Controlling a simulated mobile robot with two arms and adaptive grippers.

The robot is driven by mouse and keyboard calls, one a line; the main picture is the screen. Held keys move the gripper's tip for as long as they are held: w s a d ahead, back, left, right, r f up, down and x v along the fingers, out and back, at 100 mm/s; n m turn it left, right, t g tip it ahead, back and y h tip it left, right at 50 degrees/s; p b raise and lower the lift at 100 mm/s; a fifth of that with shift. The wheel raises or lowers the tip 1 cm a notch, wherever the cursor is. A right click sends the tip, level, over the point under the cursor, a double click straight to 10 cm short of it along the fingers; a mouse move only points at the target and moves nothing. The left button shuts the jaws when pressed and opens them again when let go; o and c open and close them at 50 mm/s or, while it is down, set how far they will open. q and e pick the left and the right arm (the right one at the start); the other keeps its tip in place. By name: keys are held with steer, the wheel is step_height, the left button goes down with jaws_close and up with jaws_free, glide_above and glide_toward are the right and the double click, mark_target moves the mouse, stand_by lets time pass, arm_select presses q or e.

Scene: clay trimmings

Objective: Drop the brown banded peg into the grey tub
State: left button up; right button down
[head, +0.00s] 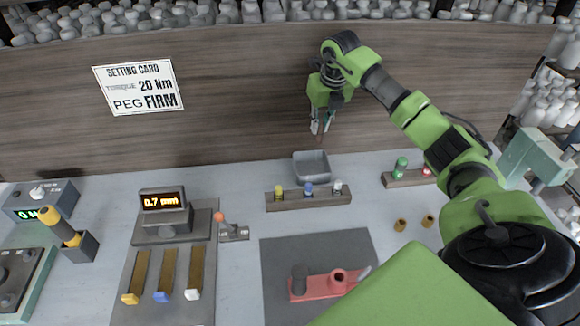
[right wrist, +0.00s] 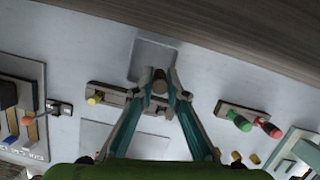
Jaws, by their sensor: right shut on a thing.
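The grey tub (head: 312,168) stands empty-looking on the table near the back wall, behind a peg rack; it also shows in the right wrist view (right wrist: 152,50). My right gripper (head: 321,126) is up in front of the wooden wall, above the tub in the picture. In the right wrist view its fingers (right wrist: 159,78) are shut on a small brown peg (right wrist: 159,86), which overlaps the tub's near edge in that picture. The peg's bands are too small to tell. My left gripper is not in view.
A rack (head: 308,199) with yellow, blue and white-topped pegs stands just in front of the tub. Another rack (head: 404,178) holds green and red pegs to the right. Two small brass-coloured pieces (head: 400,225) lie loose. A red fixture (head: 318,286) sits on a dark mat.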

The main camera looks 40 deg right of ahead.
mark_target(319, 143)
steer(key=shift+f+b, duration=0.4)
steer(key=shift+f, duration=0.1)
step_height(319, 143, down, 5)
steer(key=b, duration=0.4)
steer(key=shift+s+r, duration=0.1)
steer(key=c, duration=1.9)
jaws_free()
steer(key=v, duration=1.2)
steer(key=shift+s, duration=0.1)
